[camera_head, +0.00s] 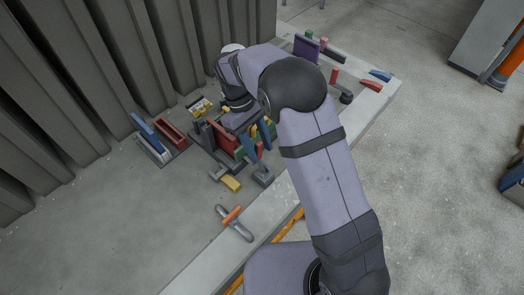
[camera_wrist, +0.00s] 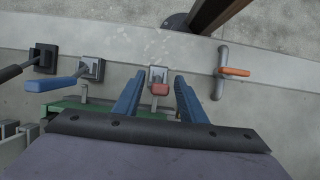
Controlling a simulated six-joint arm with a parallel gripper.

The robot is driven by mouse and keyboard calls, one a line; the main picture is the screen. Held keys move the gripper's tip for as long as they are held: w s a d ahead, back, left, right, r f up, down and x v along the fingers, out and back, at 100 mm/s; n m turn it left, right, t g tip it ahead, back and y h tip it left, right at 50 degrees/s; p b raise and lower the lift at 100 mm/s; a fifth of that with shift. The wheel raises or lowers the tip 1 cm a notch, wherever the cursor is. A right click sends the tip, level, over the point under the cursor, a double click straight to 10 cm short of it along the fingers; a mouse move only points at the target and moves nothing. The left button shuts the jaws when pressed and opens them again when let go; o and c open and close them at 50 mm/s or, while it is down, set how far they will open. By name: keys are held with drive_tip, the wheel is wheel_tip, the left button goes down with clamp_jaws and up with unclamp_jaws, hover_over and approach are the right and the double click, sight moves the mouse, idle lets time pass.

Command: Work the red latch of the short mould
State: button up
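In the wrist view the red latch (camera_wrist: 160,88) is a short red handle on a pale grey block, set on the concrete-coloured surface. My gripper (camera_wrist: 158,80) is open, with one blue finger on each side of the red handle in the picture. A gap shows between the handle and each finger, and nothing is held. I cannot tell how far the fingertips are above the handle.
Left of the red latch stand a blue-handled latch (camera_wrist: 58,84) and a black-handled one (camera_wrist: 15,71). A grey tool with an orange grip (camera_wrist: 235,72) lies to the right. A green bar (camera_wrist: 70,104) runs just below. A blue and red set of panels (camera_head: 150,135) stands farther left.

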drive_tip(key=shift+p+x, duration=0.35)
drive_tip(key=shift+x, duration=1)
clamp_jaws()
